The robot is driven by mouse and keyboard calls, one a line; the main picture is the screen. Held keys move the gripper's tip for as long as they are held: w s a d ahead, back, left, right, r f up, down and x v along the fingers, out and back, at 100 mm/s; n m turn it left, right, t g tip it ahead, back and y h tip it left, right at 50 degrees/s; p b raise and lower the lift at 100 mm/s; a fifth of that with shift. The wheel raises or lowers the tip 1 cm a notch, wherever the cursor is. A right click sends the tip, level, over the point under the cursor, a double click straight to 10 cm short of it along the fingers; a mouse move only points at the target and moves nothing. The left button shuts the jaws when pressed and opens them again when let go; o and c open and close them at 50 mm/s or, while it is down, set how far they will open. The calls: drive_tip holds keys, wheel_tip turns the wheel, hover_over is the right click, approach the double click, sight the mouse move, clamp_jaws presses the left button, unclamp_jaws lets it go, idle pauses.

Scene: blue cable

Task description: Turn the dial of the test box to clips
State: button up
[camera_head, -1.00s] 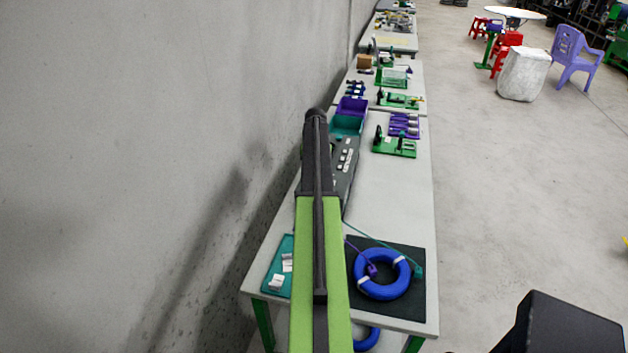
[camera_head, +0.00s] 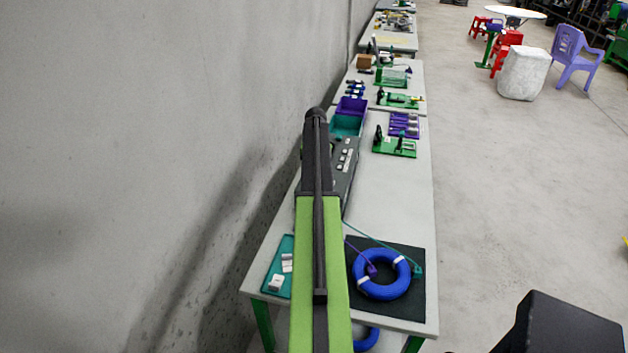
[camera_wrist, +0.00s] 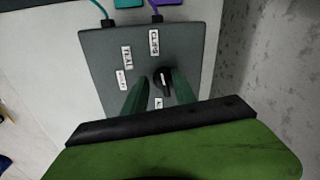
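The test box is a dark grey box lying on the table. In the wrist view its face (camera_wrist: 100,50) carries white labels and a black dial (camera_wrist: 163,80) with a white pointer mark. The CLIPS label (camera_wrist: 154,42) is above the dial, and the pointer mark looks directed roughly toward it. My gripper (camera_wrist: 160,88) has its two green fingers apart, one on each side of the dial's lower part. I cannot tell whether they touch it. In the head view the box (camera_head: 345,180) is partly hidden behind my arm, and the gripper tip is hidden.
A blue cable coil (camera_head: 382,275) lies on a black mat (camera_head: 408,306) at the near end of the table. A teal tray (camera_head: 271,287) with white pieces is left of my arm. Teal and purple bins (camera_head: 347,124) stand beyond the box. The wall is close on the left.

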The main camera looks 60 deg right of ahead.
wheel_tip(320, 180, up, 7)
drive_tip(key=p, duration=0.7)
drive_tip(key=shift+r, duration=0.15)
drive_tip(key=shift+f, duration=0.25)
